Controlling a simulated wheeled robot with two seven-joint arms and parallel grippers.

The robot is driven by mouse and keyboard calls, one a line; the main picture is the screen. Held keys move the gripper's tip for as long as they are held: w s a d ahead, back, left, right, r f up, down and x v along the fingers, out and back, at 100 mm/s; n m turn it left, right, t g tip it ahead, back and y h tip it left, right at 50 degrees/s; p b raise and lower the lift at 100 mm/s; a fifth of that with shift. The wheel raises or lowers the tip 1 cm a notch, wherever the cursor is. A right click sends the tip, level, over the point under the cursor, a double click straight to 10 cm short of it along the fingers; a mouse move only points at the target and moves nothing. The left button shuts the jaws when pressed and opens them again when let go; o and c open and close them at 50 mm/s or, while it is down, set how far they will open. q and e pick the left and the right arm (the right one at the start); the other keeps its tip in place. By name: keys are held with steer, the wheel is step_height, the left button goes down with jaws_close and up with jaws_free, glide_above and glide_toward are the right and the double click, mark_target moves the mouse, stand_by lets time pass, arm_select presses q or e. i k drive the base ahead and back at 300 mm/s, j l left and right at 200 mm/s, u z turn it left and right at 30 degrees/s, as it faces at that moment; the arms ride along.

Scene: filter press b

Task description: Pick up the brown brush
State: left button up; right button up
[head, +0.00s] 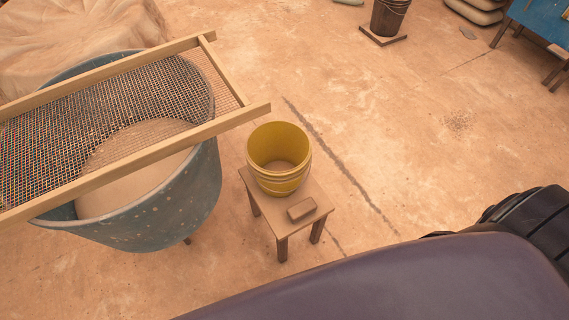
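A small brown block-shaped object (302,209), which looks like the brown brush, lies on the front right part of a small wooden stool (284,224). It is too small in the head view to make out bristles. A yellow bucket (279,183) stands upright on the same stool, just behind the brush. Neither of my grippers shows in the head view.
A large blue-grey tub (190,203) stands left of the stool, with a wood-framed mesh screen (150,156) across its top. A dark bucket (388,17) and a blue table (541,19) are at the back. The floor right of the stool is clear.

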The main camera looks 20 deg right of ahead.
mark_target(296, 212)
steer(key=l+z, duration=0.1)
steer(key=z, duration=0.25)
steer(key=l+z, duration=0.15)
steer(key=z, duration=0.25)
steer(key=u, duration=1.05)
steer(key=l+z, duration=0.25)
steer(key=k+l+z, duration=0.1)
steer(key=l+z, duration=0.2)
steer(key=l, duration=0.1)
